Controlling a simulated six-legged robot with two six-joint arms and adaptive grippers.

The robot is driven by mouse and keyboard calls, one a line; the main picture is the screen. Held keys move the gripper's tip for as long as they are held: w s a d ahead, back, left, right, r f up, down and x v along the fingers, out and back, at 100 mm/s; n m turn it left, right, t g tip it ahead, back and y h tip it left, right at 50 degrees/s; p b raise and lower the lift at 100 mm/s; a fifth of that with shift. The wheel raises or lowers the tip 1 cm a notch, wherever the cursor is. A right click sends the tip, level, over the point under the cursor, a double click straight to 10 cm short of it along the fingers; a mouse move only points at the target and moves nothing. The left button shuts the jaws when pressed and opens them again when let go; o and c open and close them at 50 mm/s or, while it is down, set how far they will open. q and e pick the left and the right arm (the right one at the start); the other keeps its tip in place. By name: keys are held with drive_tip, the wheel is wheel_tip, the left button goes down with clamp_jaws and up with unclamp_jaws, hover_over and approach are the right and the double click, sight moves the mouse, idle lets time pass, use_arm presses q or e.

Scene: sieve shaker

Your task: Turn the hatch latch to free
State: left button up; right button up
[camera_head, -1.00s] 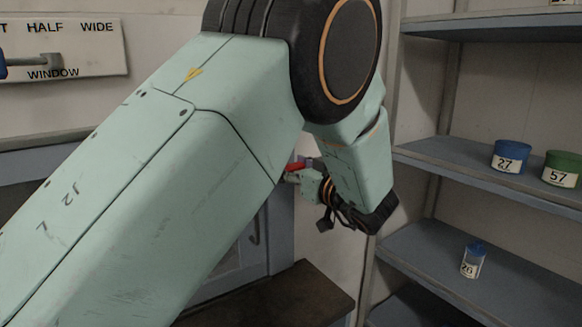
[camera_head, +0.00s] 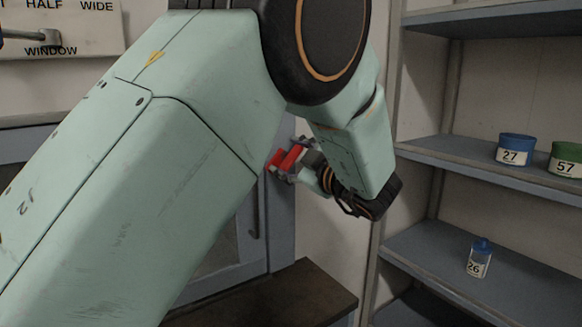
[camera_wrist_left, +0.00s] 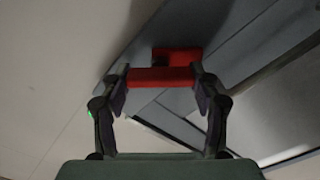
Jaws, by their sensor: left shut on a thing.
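The hatch latch (camera_head: 287,158) is a red handle at the edge of the grey-blue hatch frame in the head view, partly covered by my upper arm. In the left wrist view the latch (camera_wrist_left: 165,77) shows as a red bar across the gap between the fingers, with a red block behind it on the frame. My left gripper (camera_wrist_left: 160,84) is shut on the red bar, one finger at each end. In the head view my left gripper (camera_head: 298,163) shows small beyond my forearm. My right gripper is not in view.
A grey-blue shelf unit on the right holds a blue pot marked 27 (camera_head: 513,150), a green pot marked 57 (camera_head: 566,160) and a small blue-capped jar (camera_head: 480,258). A dark bench top (camera_head: 290,295) lies below the hatch. A labelled window panel (camera_head: 60,25) is at upper left.

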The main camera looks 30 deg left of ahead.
use_arm(q)
drive_tip(key=n+b, duration=0.1)
drive_tip(key=n, duration=0.1)
drive_tip(key=n+b, duration=0.1)
drive_tip(key=b, duration=0.1)
drive_tip(key=n+b, duration=0.2)
drive_tip(key=shift+f+n, duration=0.3)
drive_tip(key=shift+f, duration=0.05)
drive_tip(key=n+b, duration=0.2)
drive_tip(key=b, duration=0.1)
drive_tip(key=shift+r+n, duration=0.1)
drive_tip(key=shift+n, duration=0.3)
drive_tip(key=shift+r+n+b, duration=0.1)
drive_tip(key=shift+n+b, duration=0.3)
drive_tip(key=shift+b, duration=0.15)
drive_tip(key=o, duration=0.7)
drive_tip(key=shift+r, duration=0.1)
drive_tip(key=o, duration=0.5)
drive_tip(key=shift+a, duration=0.1)
drive_tip(key=shift+c, duration=0.2)
